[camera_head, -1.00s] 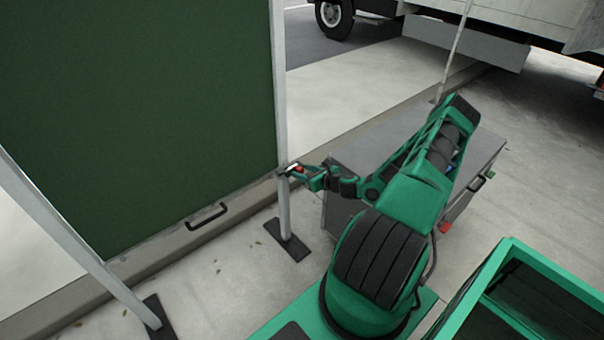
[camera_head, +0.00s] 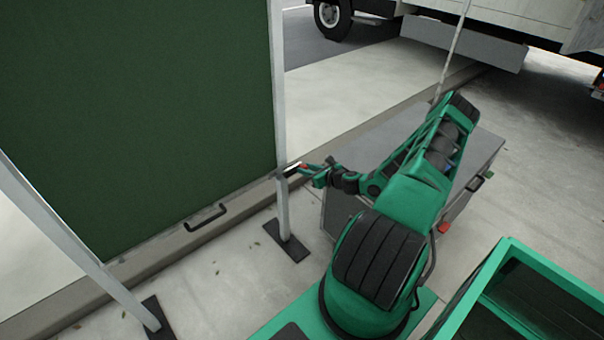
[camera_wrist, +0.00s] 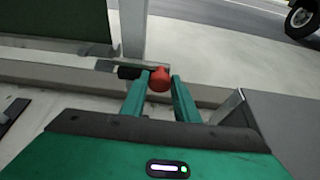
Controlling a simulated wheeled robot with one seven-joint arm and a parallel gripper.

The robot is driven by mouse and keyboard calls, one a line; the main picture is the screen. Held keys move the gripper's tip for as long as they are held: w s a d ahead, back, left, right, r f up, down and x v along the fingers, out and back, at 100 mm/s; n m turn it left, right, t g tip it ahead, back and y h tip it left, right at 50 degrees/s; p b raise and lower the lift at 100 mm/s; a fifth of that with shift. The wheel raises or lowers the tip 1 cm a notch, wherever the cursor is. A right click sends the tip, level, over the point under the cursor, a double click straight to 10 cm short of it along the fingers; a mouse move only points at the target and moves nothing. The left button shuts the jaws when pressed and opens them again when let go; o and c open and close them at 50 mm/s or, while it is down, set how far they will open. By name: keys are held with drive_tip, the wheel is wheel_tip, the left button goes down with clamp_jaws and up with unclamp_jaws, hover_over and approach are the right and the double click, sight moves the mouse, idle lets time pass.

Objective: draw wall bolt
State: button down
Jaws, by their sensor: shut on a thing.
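The wall bolt shows a red knob (camera_wrist: 159,79) in the wrist view, with a dark barrel (camera_wrist: 130,72) to its left against the grey post (camera_wrist: 132,30). My gripper (camera_wrist: 160,88) is shut on the red knob, one green finger on each side. In the head view my gripper (camera_head: 312,171) reaches left to the post (camera_head: 283,200), where a little red of the knob (camera_head: 303,166) shows. The green wall panel (camera_head: 140,110) hangs between two posts, with a black handle (camera_head: 206,217) at its lower edge. The bolt's tip is too small to tell.
A grey case (camera_head: 335,205) stands close behind my arm. The post has a dark foot plate (camera_head: 287,239) on the paving. A green open crate (camera_head: 485,300) is at the lower right. A truck (camera_head: 500,30) stands at the back.

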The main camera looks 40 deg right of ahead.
drive_tip(key=c, duration=1.4)
unclamp_jaws()
drive_tip(key=v, duration=1)
drive_tip(key=shift+s, duration=0.35)
drive_tip(key=shift+a+r, duration=0.1)
